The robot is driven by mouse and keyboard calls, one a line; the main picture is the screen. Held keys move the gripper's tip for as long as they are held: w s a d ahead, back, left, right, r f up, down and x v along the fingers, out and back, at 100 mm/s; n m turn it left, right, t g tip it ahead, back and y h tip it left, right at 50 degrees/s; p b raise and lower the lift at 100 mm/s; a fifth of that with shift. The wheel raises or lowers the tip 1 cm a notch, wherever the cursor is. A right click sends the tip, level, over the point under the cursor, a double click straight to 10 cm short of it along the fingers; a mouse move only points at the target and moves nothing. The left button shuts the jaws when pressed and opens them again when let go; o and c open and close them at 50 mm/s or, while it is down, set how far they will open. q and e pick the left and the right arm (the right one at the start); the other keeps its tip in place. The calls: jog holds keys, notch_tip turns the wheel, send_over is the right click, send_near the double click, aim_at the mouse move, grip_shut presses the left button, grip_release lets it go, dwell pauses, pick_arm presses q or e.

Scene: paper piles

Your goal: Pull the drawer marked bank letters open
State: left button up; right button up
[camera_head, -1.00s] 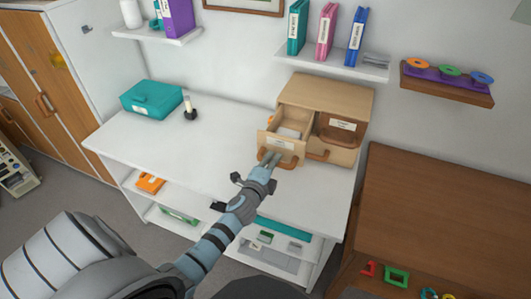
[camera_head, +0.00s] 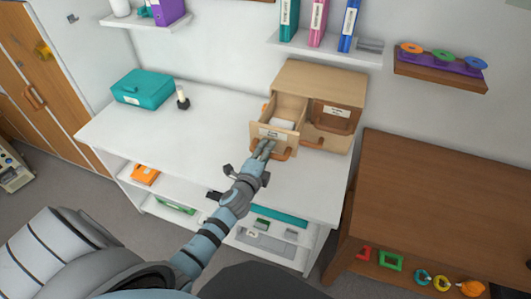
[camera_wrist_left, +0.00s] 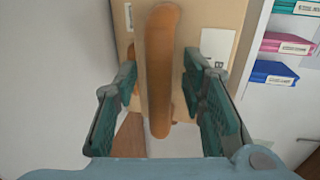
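A light wooden drawer cabinet (camera_head: 318,76) stands on the white desk. Its left drawer (camera_head: 285,108) is pulled part way out, with something white inside. A label (camera_head: 272,133) is on its front, too small to read. The right drawer (camera_head: 333,117) is shut and also has a label. My left gripper (camera_head: 265,149) is at the open drawer's front. In the left wrist view, an orange-brown handle (camera_wrist_left: 159,75) lies between its fingers, with a gap on both sides, so the gripper is open around it. My right gripper is not in view.
Binders (camera_head: 318,22) stand on a wall shelf above. A brown table (camera_head: 440,200) is at the right.

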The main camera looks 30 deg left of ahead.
pick_arm(q)
jog(key=v, duration=1.2)
jog(key=shift+w, duration=0.1)
jog(key=s+f+n+g+h, duration=0.1)
jog(key=s+f+n+g, duration=0.3)
jog(key=f, duration=0.7)
jog(key=s+f+n+g, duration=0.2)
jog(key=s+f+n, duration=0.35)
jog(key=f, duration=0.55)
jog(key=s+f+n+g, duration=0.2)
jog(key=s+f, duration=0.3)
jog(key=s, duration=0.3)
jog(key=s+f+n+g, duration=0.2)
jog(key=s+f, duration=0.4)
jog(key=s, duration=0.3)
jog(key=s+f+n+g+h, duration=0.1)
jog(key=s+f+g, duration=0.3)
jog(key=s, duration=0.5)
notch_tip(320, 180, down, 2)
jog(key=shift+s+d+f+n+b, duration=0.1)
jog(key=shift+s+d+n+b, duration=0.25)
jog(key=shift+n, duration=0.3)
